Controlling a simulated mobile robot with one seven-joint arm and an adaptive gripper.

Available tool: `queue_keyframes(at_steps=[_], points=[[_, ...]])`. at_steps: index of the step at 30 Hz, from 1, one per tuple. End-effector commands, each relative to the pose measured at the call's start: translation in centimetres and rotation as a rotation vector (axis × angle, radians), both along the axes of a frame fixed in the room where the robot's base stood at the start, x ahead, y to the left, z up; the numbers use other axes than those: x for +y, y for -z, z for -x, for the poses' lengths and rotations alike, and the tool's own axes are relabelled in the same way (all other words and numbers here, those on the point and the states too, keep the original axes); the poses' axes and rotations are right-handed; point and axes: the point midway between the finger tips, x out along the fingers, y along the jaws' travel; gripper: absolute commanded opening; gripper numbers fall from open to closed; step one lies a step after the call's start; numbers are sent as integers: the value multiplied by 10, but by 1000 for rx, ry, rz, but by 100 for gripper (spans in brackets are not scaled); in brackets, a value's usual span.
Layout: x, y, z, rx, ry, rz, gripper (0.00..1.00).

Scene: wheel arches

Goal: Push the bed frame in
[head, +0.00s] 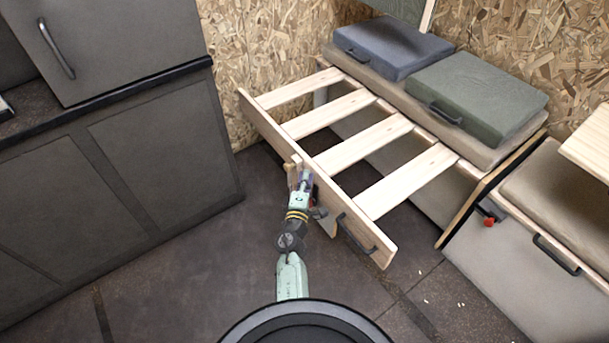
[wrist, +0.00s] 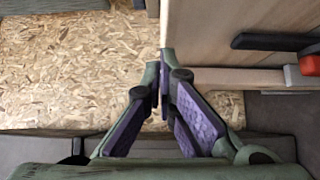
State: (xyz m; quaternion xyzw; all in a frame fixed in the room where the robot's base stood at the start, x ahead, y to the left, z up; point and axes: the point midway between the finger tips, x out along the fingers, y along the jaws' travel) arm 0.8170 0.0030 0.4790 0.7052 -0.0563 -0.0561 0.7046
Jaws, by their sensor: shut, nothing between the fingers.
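The bed frame (head: 405,182) is a pale wooden slatted frame that stands pulled out from the bench, over the dark floor. Its front board (head: 270,128) carries a black handle (head: 356,234) near the right end. My gripper (head: 304,168) is at the front board, near its middle and left of the handle. In the wrist view my gripper (wrist: 162,62) is shut and empty, with its tips at the edge of a pale wooden panel (wrist: 205,35). I cannot tell whether the tips touch it. A black handle (wrist: 270,42) shows to the right there.
The bench behind carries a blue-grey cushion (head: 392,48) and a green case-like cushion (head: 477,100). Dark cabinets (head: 165,150) stand at the left. A grey unit (head: 510,275) with a handle stands at the right. Floor (head: 190,270) in front is mostly clear.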

Motion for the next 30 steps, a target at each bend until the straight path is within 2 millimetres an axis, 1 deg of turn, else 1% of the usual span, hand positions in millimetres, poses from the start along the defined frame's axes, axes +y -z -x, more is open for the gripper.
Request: queue_keyframes(at_steps=[16,20,23,26,29,30], points=[[0,0,2,0,-2,0,0],[-5,1,-2,0,-2,1,0],[-15,2,-9,-1,0,0,0],[-32,3,-21,-3,3,0,0],[-55,3,-37,-5,4,1,0],[-66,3,-45,-6,5,1,0]])
